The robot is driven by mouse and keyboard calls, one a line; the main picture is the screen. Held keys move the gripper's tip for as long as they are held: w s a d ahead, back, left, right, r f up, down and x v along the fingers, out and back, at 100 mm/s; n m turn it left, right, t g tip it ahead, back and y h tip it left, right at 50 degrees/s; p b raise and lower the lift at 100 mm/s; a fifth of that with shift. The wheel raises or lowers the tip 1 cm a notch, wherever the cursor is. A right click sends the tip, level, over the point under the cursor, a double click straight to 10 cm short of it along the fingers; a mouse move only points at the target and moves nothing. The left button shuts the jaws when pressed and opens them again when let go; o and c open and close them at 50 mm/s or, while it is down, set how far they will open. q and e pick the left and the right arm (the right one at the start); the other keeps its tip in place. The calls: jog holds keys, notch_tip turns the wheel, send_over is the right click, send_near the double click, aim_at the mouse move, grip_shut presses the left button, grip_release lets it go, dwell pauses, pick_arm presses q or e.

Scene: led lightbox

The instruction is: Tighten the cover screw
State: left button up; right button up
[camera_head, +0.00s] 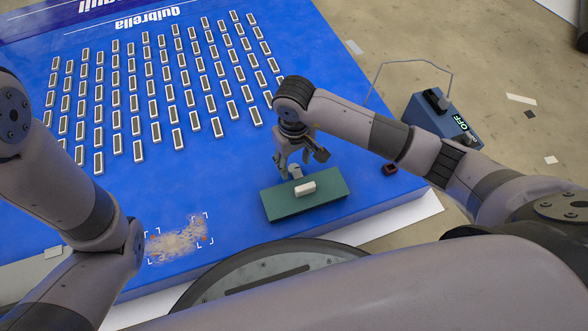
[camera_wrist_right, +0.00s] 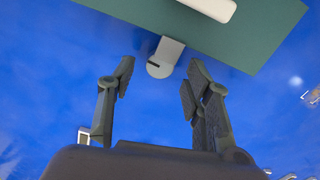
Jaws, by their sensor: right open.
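My right gripper (camera_head: 300,160) is open and empty above the blue panel (camera_head: 235,165), at the far edge of a green pad (camera_head: 325,194). A small grey piece (camera_head: 296,171) with a rounded, slotted end is by that edge, close to the gripper. In the right wrist view this grey piece (camera_wrist_right: 164,58) lies just ahead of the gap between the open fingertips (camera_wrist_right: 160,75), apart from them. I cannot tell whether it is the cover screw. A white block (camera_head: 305,188) lies on the pad. My left arm enters at the left, but its gripper is not visible.
Rows of several small white-framed modules (camera_head: 155,110) cover the panel's far part. A blue box (camera_head: 445,118) reading OFF stands at the right with a wire. A small dark red item (camera_head: 390,169) is near the panel's right edge. A tan patch (camera_head: 178,240) lies within white corner marks.

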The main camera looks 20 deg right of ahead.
jog(key=shift+f+b, duration=0.3)
jog(key=shift+f, duration=0.65)
grip_shut()
